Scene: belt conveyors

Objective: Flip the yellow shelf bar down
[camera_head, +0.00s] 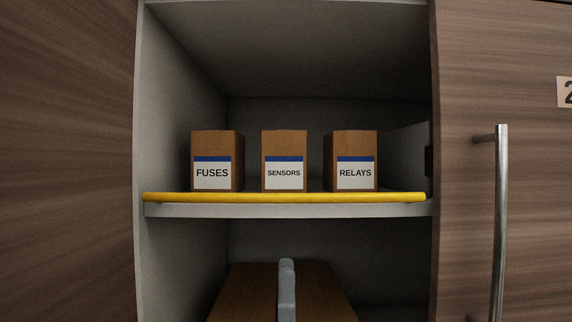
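The yellow shelf bar (285,198) lies level along the front edge of the middle shelf (300,210), just above the shelf's pale front face. It runs almost the full width of the cabinet opening, in front of the feet of the boxes. A grey upright piece with a rounded top (287,290) shows at the bottom middle, below the bar and apart from it. It seems to be part of my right gripper; the fingers cannot be told apart, so its opening does not show. My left gripper is not in view.
Boxes marked FUSES (212,160), SENSORS (284,160) and RELAYS (355,160) stand behind the bar. A brown surface (240,290) lies in the lower compartment. A wooden door (465,200) with a metal handle (501,230) is at right; a wooden panel (65,160) is at left.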

